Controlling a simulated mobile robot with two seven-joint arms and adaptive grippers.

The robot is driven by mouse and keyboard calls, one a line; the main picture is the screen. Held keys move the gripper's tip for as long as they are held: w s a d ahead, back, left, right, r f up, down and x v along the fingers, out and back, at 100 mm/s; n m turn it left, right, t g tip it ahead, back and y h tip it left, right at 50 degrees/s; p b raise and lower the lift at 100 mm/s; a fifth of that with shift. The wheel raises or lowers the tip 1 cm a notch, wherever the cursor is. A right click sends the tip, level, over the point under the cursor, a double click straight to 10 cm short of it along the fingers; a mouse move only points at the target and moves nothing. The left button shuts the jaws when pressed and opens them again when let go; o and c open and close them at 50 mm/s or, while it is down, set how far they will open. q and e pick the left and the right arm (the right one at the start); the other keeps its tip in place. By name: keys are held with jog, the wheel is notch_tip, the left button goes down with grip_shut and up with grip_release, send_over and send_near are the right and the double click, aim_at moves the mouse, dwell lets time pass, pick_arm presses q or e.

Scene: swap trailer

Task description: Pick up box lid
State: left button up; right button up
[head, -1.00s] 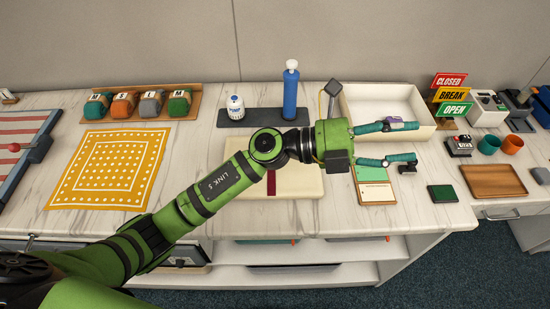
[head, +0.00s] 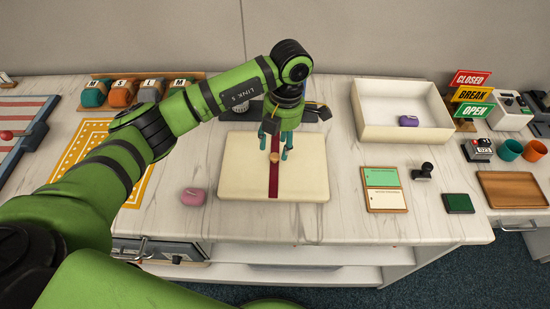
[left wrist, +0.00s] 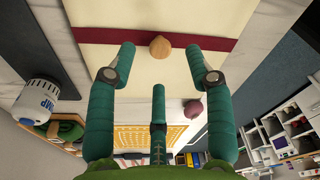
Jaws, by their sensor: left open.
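The box lid (head: 235,182) is a cream slab with a dark red stripe and a round wooden knob (head: 276,157). It lies flat on the counter, centre of the head view. My left gripper (head: 276,150) points down above the lid. Its fingers are open around the knob in the head view. In the left wrist view the knob (left wrist: 160,47) shows between the spread fingertips (left wrist: 162,60), with gaps on both sides. The open cream box (head: 373,134) stands to the right of the lid, with a purple item (head: 408,121) inside. My right gripper is not in view.
A pink item (head: 193,197) lies left of the lid. A green-and-cream card (head: 384,200), a stamp (head: 423,171) and a dark green pad (head: 458,203) lie to the right. Bare counter lies in front of the lid.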

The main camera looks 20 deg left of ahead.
aim_at(275, 156)
pick_arm(q)
jog(key=f, duration=0.1)
jog(key=f+p, duration=0.1)
jog(key=f, duration=0.2)
jog(key=shift+s+a+f, duration=0.15)
jog(key=shift+s+a, duration=0.1)
grip_shut()
